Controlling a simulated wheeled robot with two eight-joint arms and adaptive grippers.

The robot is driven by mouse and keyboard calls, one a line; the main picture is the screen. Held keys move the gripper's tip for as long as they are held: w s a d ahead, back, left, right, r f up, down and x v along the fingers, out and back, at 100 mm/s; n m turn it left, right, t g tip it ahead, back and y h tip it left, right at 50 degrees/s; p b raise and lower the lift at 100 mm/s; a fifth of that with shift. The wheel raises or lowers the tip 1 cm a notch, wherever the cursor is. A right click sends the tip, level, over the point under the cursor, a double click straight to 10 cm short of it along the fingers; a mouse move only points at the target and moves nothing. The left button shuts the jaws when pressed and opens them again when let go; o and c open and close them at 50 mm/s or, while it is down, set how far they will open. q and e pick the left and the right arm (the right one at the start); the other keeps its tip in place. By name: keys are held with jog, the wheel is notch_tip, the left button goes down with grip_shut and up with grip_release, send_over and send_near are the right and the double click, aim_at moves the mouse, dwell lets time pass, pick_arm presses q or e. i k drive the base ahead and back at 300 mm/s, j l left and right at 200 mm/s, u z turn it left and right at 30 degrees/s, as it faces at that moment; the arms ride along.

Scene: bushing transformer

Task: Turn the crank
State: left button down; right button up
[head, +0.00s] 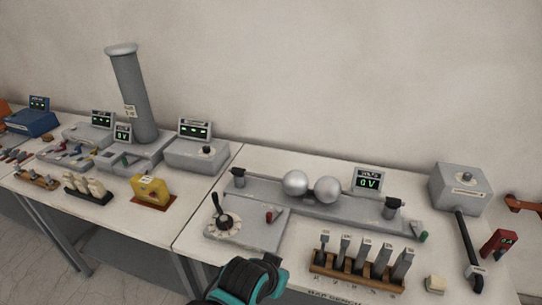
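A lever with a black knob (225,219) stands on a round pale dial on a flat grey plate (262,238), at the left of the nearer bench; it looks like a crank. A long black bar (466,238) at the right of the bench runs from near a grey box (462,188) toward the front edge; I cannot tell whether it is a handle or a loose tool. A black and teal part of one of my arms shows at the bottom, in front of the plate. I cannot tell which arm it is.
Two metal spheres (296,183) sit on a grey rail behind the plate, with a 0 V display (368,182). A wooden rack (356,272) of several grey blocks is at the front. A second bench at left holds a tall grey cylinder (131,95) and a yellow block (151,192).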

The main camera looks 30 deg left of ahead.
aim_at(224, 218)
jog(key=j, duration=0.6)
jog(key=k+j, duration=0.1)
jog(key=j, duration=0.45)
jog(key=j+z, duration=0.1)
jog(key=j, duration=0.5)
jog(key=k+j, duration=0.15)
jog(key=j, duration=1)
jog(key=k+z, duration=0.05)
